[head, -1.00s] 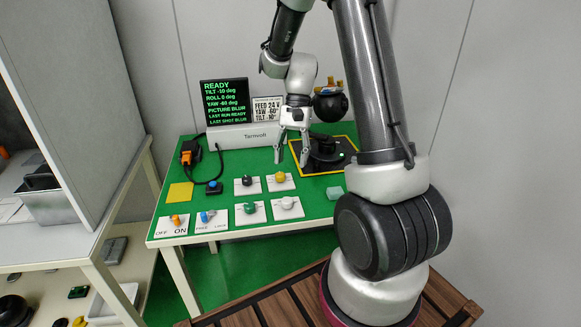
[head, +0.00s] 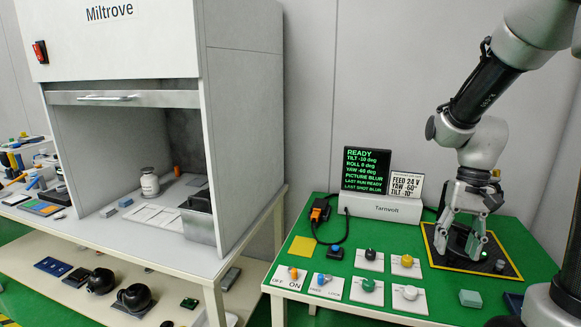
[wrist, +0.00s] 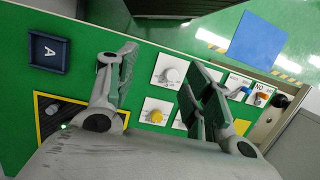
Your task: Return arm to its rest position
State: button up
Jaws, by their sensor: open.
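My gripper (head: 464,240) is at the right of the head view, above the black mat with a yellow border (head: 428,249) on the green table (head: 322,252). In the wrist view my gripper (wrist: 160,85) has its two fingers spread wide with nothing between them. Beyond the fingers lie white plates with knobs, among them a yellow knob (wrist: 156,116) and a white knob (wrist: 172,75). My arm reaches in from the upper right of the head view. The gimbal camera is mostly hidden behind my gripper.
The Tarnvolt unit (head: 383,206) with a screen reading READY (head: 367,177) stands at the table's back. A fume hood (head: 245,120) on a white table stands at the left. A dark tray (wrist: 48,51) shows in the wrist view.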

jog(key=s+r+n+t+h, duration=0.1)
jog(key=s+r+n+t, duration=0.2)
jog(key=s+r+t, duration=0.3)
jog(key=s+r, duration=0.5)
jog(key=r, duration=0.1)
jog(key=shift+a+r+t, duration=0.2)
jog(key=shift+a+t, duration=0.1)
jog(key=shift+a, duration=0.1)
jog(key=shift+s, duration=0.1)
dwell(4.3)
